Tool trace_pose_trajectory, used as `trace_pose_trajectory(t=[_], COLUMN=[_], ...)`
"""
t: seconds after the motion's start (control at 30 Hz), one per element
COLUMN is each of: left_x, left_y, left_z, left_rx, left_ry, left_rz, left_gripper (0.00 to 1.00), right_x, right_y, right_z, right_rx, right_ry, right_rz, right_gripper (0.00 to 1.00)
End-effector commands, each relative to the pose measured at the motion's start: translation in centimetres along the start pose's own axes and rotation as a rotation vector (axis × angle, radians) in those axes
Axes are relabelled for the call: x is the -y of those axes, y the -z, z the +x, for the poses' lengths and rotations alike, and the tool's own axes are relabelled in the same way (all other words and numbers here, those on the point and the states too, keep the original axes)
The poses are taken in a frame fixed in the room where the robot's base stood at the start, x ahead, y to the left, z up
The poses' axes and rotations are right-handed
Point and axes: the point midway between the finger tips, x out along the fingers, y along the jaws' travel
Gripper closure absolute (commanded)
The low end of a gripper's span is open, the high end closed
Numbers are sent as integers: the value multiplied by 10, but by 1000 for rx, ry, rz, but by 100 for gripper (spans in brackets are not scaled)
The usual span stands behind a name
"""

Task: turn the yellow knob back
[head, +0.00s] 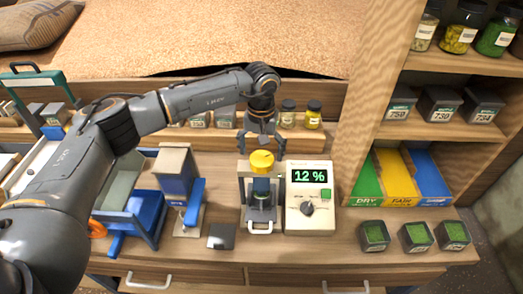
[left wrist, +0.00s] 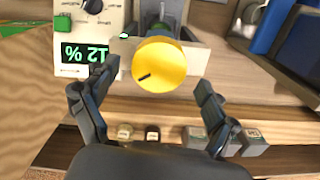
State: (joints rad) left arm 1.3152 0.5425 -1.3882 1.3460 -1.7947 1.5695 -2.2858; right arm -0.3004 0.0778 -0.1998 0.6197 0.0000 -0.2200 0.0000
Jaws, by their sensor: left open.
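The yellow knob (head: 262,161) sits on top of a small press-like frame (head: 243,190) on the workbench. In the left wrist view the round knob (left wrist: 160,65) shows a dark mark on its lower left. My left gripper (head: 262,142) is above and just behind the knob, pointing down. In the left wrist view its two fingers (left wrist: 150,88) are spread wide, with the knob ahead between their tips and apart from them. A blue part and a green sample show under the knob. My right gripper is not in view.
A white meter (head: 310,222) reading 12 % stands right beside the press. A blue device (head: 175,182) stands to the left. A dark square block (head: 221,236) lies in front. Jars (head: 313,114) line a ledge behind. Green-filled cups (head: 375,236) stand at right.

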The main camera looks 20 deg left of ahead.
Motion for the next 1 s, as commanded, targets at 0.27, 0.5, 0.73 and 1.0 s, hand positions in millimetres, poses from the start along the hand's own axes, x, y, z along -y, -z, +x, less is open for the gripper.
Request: trace_pose_trajectory(t=[0.27,0.5,0.73,1.0], left_x=[0,0,0,0], left_y=[0,0,0,0], left_z=[20,20,20,21], left_rx=[1,0,0,0], left_ry=[0,0,-1,-1], left_rz=[1,1,1,-11], left_gripper=[14,14,61,68], right_x=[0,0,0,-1], right_y=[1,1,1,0], right_z=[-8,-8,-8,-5], right_rx=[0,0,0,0], right_ry=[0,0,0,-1], right_rz=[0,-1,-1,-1], right_gripper=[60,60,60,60])
